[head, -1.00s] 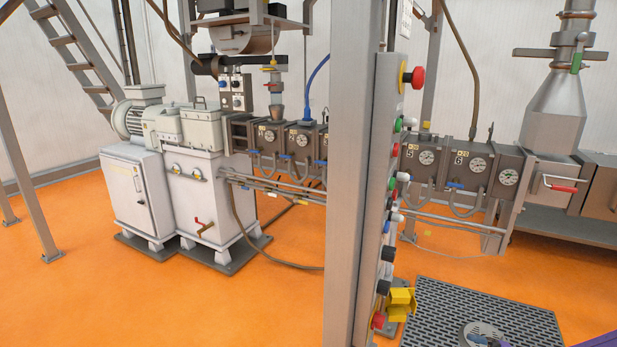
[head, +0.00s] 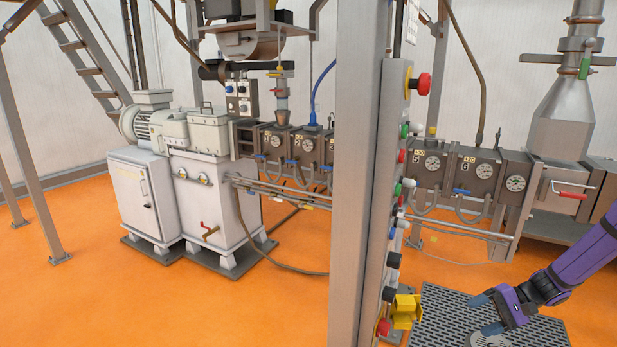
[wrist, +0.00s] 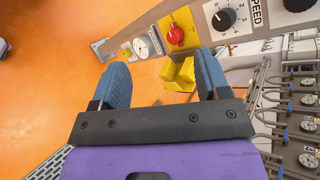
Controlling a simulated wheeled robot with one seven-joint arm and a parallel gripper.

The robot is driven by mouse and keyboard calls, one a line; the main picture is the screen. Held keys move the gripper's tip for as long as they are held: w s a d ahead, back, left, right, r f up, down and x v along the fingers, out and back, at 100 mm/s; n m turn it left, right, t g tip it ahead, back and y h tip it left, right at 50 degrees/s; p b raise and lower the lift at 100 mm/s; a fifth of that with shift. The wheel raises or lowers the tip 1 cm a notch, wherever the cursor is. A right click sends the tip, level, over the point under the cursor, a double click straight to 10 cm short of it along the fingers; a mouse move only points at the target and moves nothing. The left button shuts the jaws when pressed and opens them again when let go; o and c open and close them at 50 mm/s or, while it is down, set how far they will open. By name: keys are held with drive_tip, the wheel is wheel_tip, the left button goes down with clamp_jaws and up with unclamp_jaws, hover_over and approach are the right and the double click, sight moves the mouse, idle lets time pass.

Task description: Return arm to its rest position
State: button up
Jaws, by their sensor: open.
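My gripper (head: 487,313) is at the lower right of the head view, at the end of my purple arm, over the dark floor grating. Its two blue fingers are apart with nothing between them. In the wrist view my gripper (wrist: 162,80) is also open and empty. Beyond its fingertips are a red button (wrist: 176,36) on a yellow plate, a yellow bracket (wrist: 179,74) and a black speed knob (wrist: 223,19). The gripper appears clear of the panel.
A grey control column (head: 358,200) with buttons stands in the middle. The yellow bracket (head: 404,310) juts from its lower right side. The extruder barrel (head: 470,175) runs behind it. A floor grating (head: 450,325) lies at the lower right. Orange floor is free at the left.

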drive_tip(key=s+a+r+n+g+h, duration=0.1)
drive_tip(key=s+a+r+n+h, duration=0.2)
drive_tip(key=r, duration=0.6)
drive_tip(key=a+r+h, duration=0.3)
drive_tip(key=a+r, duration=0.2)
drive_tip(key=r, duration=0.4)
drive_tip(key=s+a+r+n+g+h, duration=0.1)
drive_tip(key=s+a+r+n+h, duration=0.2)
drive_tip(key=r, duration=0.5)
drive_tip(key=s+a+r+t+h, duration=0.1)
drive_tip(key=s+a+r+t, duration=0.2)
drive_tip(key=s+r, duration=0.3)
drive_tip(key=s+a+r+n+t+h, duration=0.1)
drive_tip(key=s+a+r, duration=0.4)
drive_tip(key=s, duration=0.5)
wheel_tip(320, 180, up, 2)
drive_tip(key=shift+s+r+t+h, duration=0.1)
drive_tip(key=shift+s+t+h, duration=0.2)
drive_tip(key=shift+t+h, duration=0.65)
drive_tip(key=shift+y, duration=0.25)
